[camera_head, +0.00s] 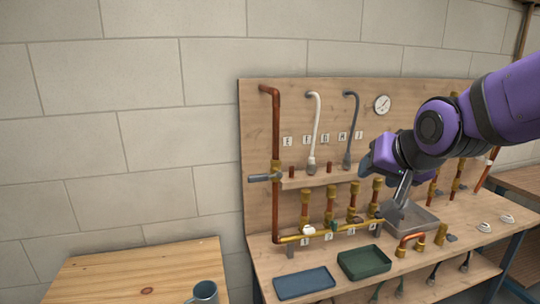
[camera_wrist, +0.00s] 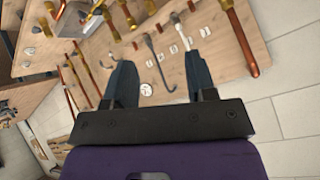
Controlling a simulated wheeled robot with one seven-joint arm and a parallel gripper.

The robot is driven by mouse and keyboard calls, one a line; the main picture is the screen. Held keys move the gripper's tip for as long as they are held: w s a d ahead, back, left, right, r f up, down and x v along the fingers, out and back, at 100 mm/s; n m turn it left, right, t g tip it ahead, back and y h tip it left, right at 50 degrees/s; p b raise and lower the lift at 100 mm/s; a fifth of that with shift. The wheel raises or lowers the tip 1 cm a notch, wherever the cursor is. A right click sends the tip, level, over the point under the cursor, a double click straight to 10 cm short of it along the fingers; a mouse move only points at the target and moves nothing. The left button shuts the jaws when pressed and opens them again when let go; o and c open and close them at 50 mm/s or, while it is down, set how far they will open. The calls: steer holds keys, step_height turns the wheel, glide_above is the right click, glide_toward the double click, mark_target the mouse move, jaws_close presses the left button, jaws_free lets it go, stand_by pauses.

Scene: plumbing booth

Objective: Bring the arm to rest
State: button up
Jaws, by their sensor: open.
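My purple arm reaches in from the right in the head view, and my gripper (camera_head: 392,190) hangs in front of the wooden plumbing board (camera_head: 258,130), above the bench. In the wrist view my gripper (camera_wrist: 160,80) shows two dark fingers set wide apart with nothing between them. Past the fingers I see the board with the white gauge (camera_wrist: 147,89) and hooked hoses. I cannot tell exactly how far the fingertips are from the board.
Valves stand along a brass manifold (camera_head: 330,231). A mug (camera_head: 205,293) stands on a separate wooden table (camera_head: 130,268) at left. The left wall is bare.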

steer(key=s+d+n+g+h, duration=0.1)
steer(key=s+d+g, duration=0.1)
steer(key=s+d, duration=0.3)
steer(key=s+d+r+n+g, duration=0.1)
steer(key=s+d, duration=0.3)
steer(key=s, duration=0.8)
steer(key=shift+s+d+r+n+g+h, duration=0.25)
steer(key=shift+s+d+n+g+h, duration=0.15)
steer(key=shift+g, duration=0.2)
steer(key=shift+c, duration=0.5)
